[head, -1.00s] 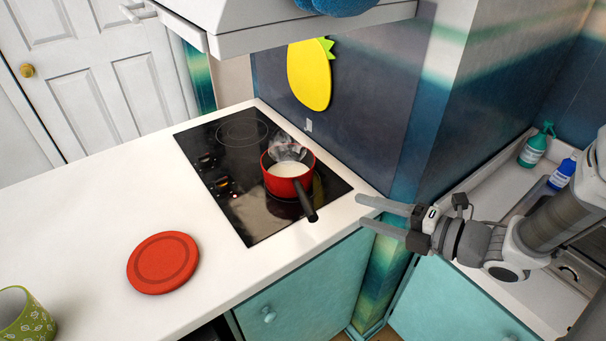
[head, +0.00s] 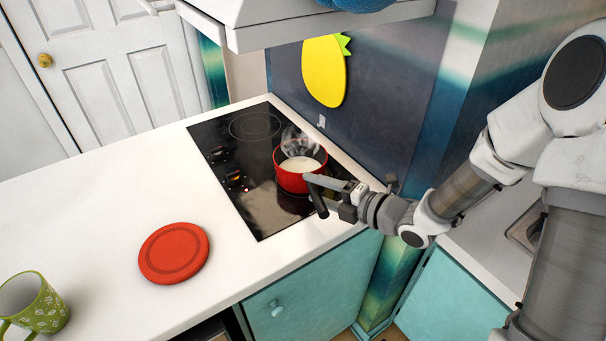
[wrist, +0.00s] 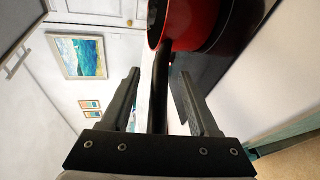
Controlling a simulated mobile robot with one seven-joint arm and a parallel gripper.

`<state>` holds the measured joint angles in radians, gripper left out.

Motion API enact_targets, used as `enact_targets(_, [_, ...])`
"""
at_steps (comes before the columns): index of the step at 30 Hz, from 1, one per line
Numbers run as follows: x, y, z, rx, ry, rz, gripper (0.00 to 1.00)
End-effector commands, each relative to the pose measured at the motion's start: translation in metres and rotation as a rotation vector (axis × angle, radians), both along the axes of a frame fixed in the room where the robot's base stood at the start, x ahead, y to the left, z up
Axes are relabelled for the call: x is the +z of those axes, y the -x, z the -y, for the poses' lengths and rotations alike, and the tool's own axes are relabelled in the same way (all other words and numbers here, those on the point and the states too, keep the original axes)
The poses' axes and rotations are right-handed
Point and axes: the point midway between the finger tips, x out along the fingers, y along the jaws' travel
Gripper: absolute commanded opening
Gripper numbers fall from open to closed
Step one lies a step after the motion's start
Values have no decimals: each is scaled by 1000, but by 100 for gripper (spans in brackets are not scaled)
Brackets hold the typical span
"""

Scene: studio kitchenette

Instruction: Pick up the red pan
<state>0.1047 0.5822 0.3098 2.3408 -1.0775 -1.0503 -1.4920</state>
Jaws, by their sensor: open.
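The red pan (head: 291,180) stands on the black cooktop (head: 262,215), with white liquid inside and steam above it. Its black handle points toward the front edge of the counter. My gripper (head: 313,188) is at the handle, beside the pan's near right side. In the wrist view, the open fingers of my gripper (wrist: 158,98) stand on either side of the black handle (wrist: 160,95), with a gap on both sides. The red pan also shows at the top of the wrist view (wrist: 185,22), cut off by the frame edge.
A red round mat (head: 174,253) lies on the white counter (head: 110,200), left of the cooktop. A green patterned mug (head: 38,306) stands at the lower left. The range hood (head: 310,25) hangs above the cooktop. A wall rises behind it.

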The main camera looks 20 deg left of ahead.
Motion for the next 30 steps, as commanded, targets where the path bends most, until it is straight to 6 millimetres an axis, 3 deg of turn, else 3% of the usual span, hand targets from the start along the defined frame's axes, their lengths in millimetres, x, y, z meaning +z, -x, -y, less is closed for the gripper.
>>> enact_targets(4, [-3, -5, -11, 0, 0, -1, 61])
enact_targets(11, [-3, -5, -11, -1, 0, 0, 59])
enact_targets(21, [-3, -5, -11, -1, 0, 0, 0])
enact_targets(30, [-3, -5, -11, -1, 0, 0, 0])
